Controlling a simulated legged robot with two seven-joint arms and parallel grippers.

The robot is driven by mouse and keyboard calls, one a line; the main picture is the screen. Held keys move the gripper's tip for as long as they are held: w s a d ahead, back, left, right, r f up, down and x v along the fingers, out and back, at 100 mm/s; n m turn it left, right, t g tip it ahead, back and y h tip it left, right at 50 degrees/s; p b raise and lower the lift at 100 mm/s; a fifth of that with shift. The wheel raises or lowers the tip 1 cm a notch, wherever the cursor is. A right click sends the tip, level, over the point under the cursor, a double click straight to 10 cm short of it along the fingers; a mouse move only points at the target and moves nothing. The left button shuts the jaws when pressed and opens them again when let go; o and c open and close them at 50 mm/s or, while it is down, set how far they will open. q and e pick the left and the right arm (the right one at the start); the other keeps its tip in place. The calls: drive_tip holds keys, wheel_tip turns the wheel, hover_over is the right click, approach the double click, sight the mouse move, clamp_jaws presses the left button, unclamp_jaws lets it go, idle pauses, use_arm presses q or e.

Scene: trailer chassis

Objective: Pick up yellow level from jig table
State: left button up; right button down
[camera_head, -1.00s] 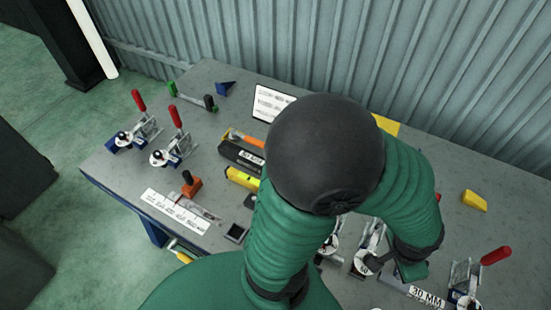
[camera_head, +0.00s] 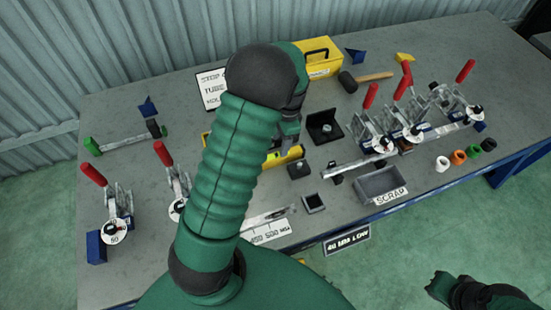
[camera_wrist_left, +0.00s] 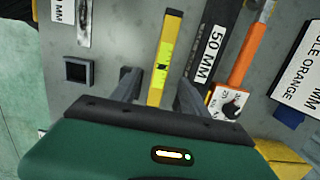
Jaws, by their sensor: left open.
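The yellow level (camera_head: 284,157) lies flat on the grey jig table (camera_head: 120,110), partly hidden by my left arm in the head view. In the left wrist view the level (camera_wrist_left: 166,55) runs away from the gripper, its greenish vial showing. My left gripper (camera_head: 290,142) is above the level. In the wrist view its open fingers (camera_wrist_left: 156,80) appear on either side of the level's near end, with nothing clamped. I cannot tell how far above the table the fingertips are. My right gripper (camera_head: 445,288) is low at the right, over the floor; its jaws are unclear.
A dark bar labelled 50 MM (camera_wrist_left: 210,50) and an orange-handled tool (camera_wrist_left: 245,55) lie close right of the level. Red-handled clamps (camera_head: 375,125) stand at both sides. A grey SCRAP bin (camera_head: 380,185) and a small black square tray (camera_head: 313,203) sit near the front edge.

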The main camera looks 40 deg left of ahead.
sight(276, 155)
use_arm(q)
drive_tip(key=f, duration=0.5)
drive_tip(key=a+f, duration=0.1)
drive_tip(key=f, duration=0.2)
drive_tip(key=shift+s+f+p, duration=0.2)
drive_tip(key=shift+s+p, duration=0.15)
drive_tip(key=shift+s+a+f, duration=0.1)
drive_tip(key=shift+a+f, duration=0.05)
drive_tip(key=shift+f, duration=0.05)
drive_tip(key=shift+d, duration=0.25)
drive_tip(key=c, duration=0.7)
drive_tip(key=shift+r, duration=0.1)
clamp_jaws()
drive_tip(key=shift+a, duration=0.1)
